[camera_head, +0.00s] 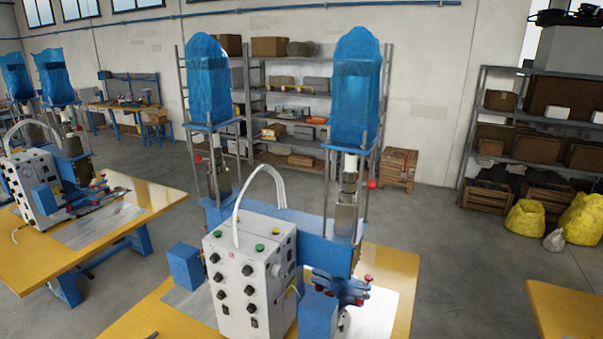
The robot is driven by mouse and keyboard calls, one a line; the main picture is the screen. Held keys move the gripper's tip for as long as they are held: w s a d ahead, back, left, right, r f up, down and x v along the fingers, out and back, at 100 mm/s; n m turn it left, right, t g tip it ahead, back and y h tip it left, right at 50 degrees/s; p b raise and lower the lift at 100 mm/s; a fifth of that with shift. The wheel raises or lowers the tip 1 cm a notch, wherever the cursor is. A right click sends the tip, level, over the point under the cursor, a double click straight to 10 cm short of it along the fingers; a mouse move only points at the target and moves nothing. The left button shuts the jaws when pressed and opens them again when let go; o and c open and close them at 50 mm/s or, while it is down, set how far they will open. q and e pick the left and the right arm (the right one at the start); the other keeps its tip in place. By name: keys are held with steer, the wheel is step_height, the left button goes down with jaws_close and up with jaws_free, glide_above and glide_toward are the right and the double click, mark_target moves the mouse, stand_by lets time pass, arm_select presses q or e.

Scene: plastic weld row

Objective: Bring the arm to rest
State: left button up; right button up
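Neither of my arms nor grippers shows in the head view. In front of me stands a plastic welding machine with a white control box (250,275) carrying black knobs and green and yellow buttons. Two blue plastic-covered columns (208,85) (355,90) rise behind it. Red-knobbed blue clamps (345,288) sit at its right side. The machine stands on a yellow table (402,265), whose near part is cut off by the bottom edge.
A second yellow table (150,200) with a similar machine (38,190) stands at left. Another yellow table corner (565,310) is at lower right. Shelves (530,75) with crates, and yellow sacks (525,220), stand at right. Grey floor (455,265) is clear between the tables.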

arm_select(q)
steer(key=s+d+f+m+g+y, duration=0.2)
steer(key=s+d+f+m+g, duration=0.8)
steer(key=s+d+f+m, duration=0.75)
steer(key=s+d+r+m+g+y, duration=0.1)
steer(key=s+d+m+y, duration=0.2)
steer(key=s, duration=0.5)
steer(key=s+d+m+g+y, duration=0.1)
steer(key=s+d+m+y, duration=0.15)
steer(key=s+m, duration=0.35)
steer(key=s+f+g+b, duration=0.1)
steer(key=s+f+b, duration=0.15)
steer(key=f, duration=1.35)
steer(key=s+f+g+b, duration=0.1)
steer(key=f+b, duration=0.2)
steer(key=f, duration=1.3)
steer(key=s+a+f+b, duration=0.2)
steer(key=s+f+b, duration=0.1)
steer(key=s+f, duration=1.4)
steer(key=shift+a+f+g, duration=0.3)
steer(key=shift+f+g, duration=0.1)
steer(key=shift+f, duration=0.4)
arm_select(e)
step_height(320, 180, down, 9)
steer(key=shift+s+d, duration=0.3)
